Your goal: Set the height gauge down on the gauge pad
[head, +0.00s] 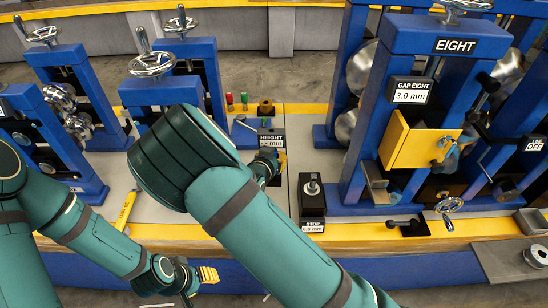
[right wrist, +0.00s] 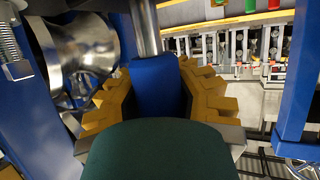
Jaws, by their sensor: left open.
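In the right wrist view, the yellow fingers of my right gripper (right wrist: 160,95) close on both sides of a blue block with a bright metal post, which I take to be the height gauge (right wrist: 157,82). In the head view my right gripper (head: 277,160) is low beside the black height readout (head: 271,138), which shows dashes. The gauge is hidden there by my forearm and gripper. I cannot clearly pick out the gauge pad; the area beside the readout is partly covered. My left gripper (head: 207,275) is open and empty at the front edge of the bench.
The stop block (head: 312,196) stands just right of my right gripper. Blue roll stand eight (head: 440,45) with its yellow plate (head: 412,142) rises further right. Other blue stands (head: 70,75) are at the left.

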